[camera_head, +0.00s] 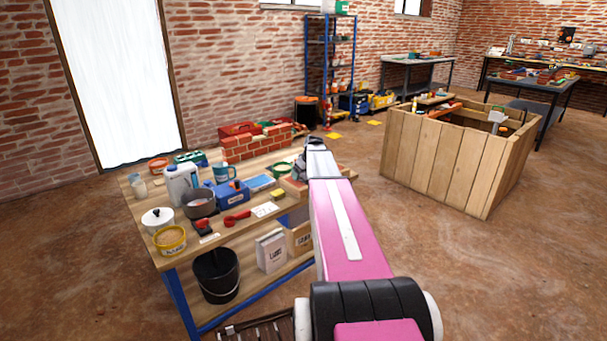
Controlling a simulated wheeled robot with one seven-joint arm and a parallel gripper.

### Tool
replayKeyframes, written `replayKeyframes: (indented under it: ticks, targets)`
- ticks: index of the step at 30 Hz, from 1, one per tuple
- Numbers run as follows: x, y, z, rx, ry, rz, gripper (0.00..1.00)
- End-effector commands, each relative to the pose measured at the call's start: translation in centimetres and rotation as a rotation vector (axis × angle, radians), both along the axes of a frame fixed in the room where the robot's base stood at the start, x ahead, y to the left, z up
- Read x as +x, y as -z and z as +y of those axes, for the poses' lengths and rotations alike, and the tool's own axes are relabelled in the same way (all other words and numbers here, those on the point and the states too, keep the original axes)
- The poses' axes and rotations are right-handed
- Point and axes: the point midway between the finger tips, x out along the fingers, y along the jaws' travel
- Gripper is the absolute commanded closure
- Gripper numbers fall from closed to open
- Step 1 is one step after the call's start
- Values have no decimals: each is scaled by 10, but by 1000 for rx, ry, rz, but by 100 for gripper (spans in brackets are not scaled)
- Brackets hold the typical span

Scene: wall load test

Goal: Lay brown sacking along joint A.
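A small red brick wall (258,146) stands at the far side of the wooden workbench. It is the only built test wall I can make out; no joint marked A is legible on it. I cannot pick out any brown sacking for certain. My pink arm reaches forward past the bench's right end. My gripper (312,158) is at its far end, near the bench's back right corner and to the right of the brick wall. It is small and partly hidden by my arm, so its fingers and anything in them cannot be made out.
The workbench (145,218) is crowded with a white jug (182,186), a grey pot (198,203), a blue mug (223,173) and red tools. A black bucket (216,275) is below. A large wooden crate (436,160) stands right; open floor lies between.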

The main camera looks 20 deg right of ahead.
Motion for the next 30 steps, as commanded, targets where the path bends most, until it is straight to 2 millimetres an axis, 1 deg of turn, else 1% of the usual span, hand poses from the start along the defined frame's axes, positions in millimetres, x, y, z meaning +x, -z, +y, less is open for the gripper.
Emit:
replayKeyframes:
  ticks: [6, 10, 14, 21, 24, 30]
  targets:
    - [0, -1, 0, 0, 0, 0, 11]
    - [-4, -9, -1, -1, 0, -1, 11]
    - [-12, -28, -4, -1, 0, -1, 11]
    - [-28, -70, -10, -1, 1, -3, 11]
    - [-33, -84, -12, -1, 0, -1, 11]
    - [-39, -98, -14, 0, 0, 0, 11]
